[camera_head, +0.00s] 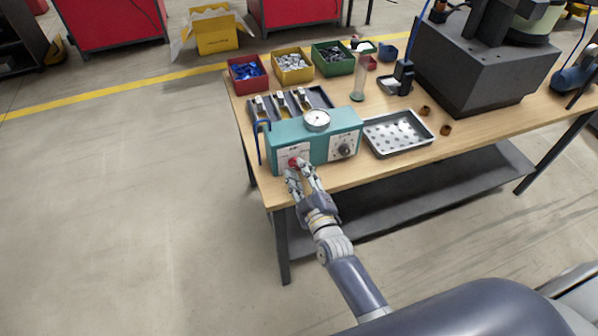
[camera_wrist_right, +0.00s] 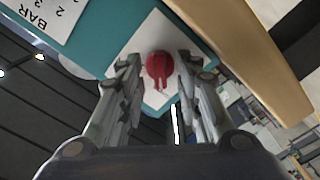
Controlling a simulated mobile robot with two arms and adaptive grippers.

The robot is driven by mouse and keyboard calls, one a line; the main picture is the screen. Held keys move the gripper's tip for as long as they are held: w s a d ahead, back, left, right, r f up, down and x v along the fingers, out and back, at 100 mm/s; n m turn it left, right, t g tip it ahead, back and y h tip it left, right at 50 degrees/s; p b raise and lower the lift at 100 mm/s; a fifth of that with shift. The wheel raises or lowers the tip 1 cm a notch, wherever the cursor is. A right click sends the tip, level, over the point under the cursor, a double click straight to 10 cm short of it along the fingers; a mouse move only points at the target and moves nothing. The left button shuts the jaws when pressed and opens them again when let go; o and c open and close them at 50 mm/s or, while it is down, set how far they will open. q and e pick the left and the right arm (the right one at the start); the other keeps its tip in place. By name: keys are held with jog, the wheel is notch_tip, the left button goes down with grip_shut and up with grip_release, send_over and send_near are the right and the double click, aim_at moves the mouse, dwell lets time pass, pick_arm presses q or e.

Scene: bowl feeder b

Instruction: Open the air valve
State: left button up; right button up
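The air valve looks to be the red knob (camera_head: 294,162) on a white plate at the left of the front face of a teal box (camera_head: 290,133). In the right wrist view the red knob (camera_wrist_right: 159,66) sits between the fingertips of my right gripper (camera_wrist_right: 158,80). Its fingers are spread, with a visible gap on each side of the knob. In the head view my right gripper (camera_head: 301,172) reaches up to the box front and partly covers the knob. My left gripper is not in view.
The teal box carries a round gauge (camera_head: 317,120) on top and a black dial (camera_head: 345,150) at front right. A perforated metal tray (camera_head: 398,150) stands right of it on the wooden table (camera_head: 395,175). Red, yellow and green bins stand behind. A blue hose (camera_head: 259,140) is at the left.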

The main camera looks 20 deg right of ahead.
jog(key=shift+w, duration=0.3)
grip_shut()
